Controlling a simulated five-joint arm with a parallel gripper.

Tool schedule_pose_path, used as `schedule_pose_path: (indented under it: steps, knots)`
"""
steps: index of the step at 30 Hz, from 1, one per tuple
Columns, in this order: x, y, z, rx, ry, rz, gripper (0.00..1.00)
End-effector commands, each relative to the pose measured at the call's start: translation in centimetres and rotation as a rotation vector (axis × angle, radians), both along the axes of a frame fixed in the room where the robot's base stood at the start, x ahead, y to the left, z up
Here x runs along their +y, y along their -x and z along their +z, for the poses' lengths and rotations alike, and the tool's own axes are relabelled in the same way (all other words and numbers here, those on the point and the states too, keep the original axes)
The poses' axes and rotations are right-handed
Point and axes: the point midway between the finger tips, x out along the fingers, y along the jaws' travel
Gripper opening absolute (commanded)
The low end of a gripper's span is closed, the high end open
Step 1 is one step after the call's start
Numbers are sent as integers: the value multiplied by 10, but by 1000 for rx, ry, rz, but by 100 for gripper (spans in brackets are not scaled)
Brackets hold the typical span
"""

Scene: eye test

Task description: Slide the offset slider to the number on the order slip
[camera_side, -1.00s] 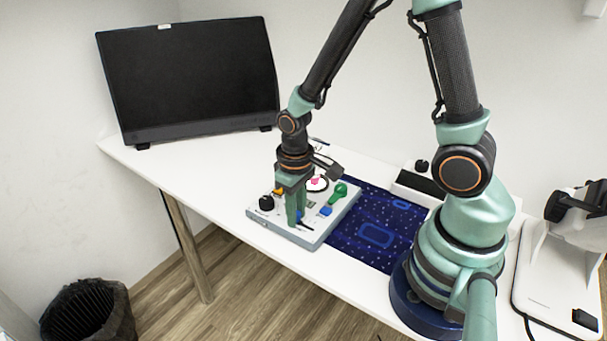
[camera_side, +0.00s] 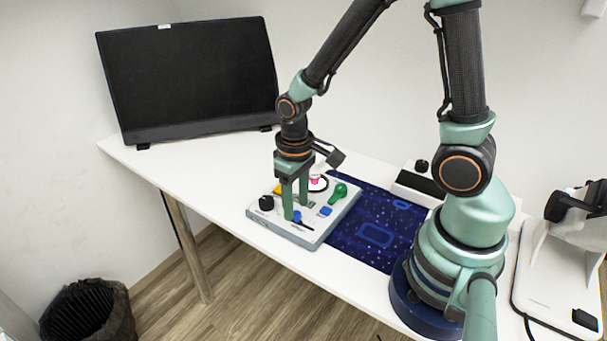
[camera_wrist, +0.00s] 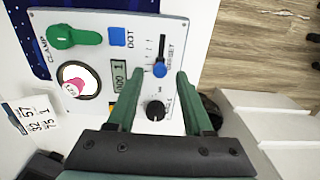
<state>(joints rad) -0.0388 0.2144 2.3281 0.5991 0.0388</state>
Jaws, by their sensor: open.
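The offset slider's blue knob (camera_wrist: 160,69) sits at the end of its dark slot (camera_wrist: 163,46) nearer the black dial, beside printed tick marks. It also shows in the side view (camera_side: 297,216). My gripper (camera_wrist: 159,76) is open, with its green fingertips on either side of the knob in the wrist view. In the side view my gripper (camera_side: 295,212) is low over the white panel (camera_side: 322,228); contact with the knob cannot be told. A white paper with printed numbers (camera_wrist: 40,118), possibly the order slip, lies beside the panel; its numbers are only partly readable.
The panel also has a green clamp knob (camera_wrist: 72,37), a blue DOT button (camera_wrist: 117,36), a small display (camera_wrist: 119,76), a black dial (camera_wrist: 155,110) and a round opening with a pink piece (camera_wrist: 75,86). A monitor (camera_side: 190,80) stands behind.

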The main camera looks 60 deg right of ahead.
Motion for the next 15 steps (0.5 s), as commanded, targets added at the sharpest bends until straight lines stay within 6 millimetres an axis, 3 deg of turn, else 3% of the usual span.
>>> schedule_pose_path:
  steps: [15]
  knots:
    - [0, 0, 32, -2, 0, 0, 51]
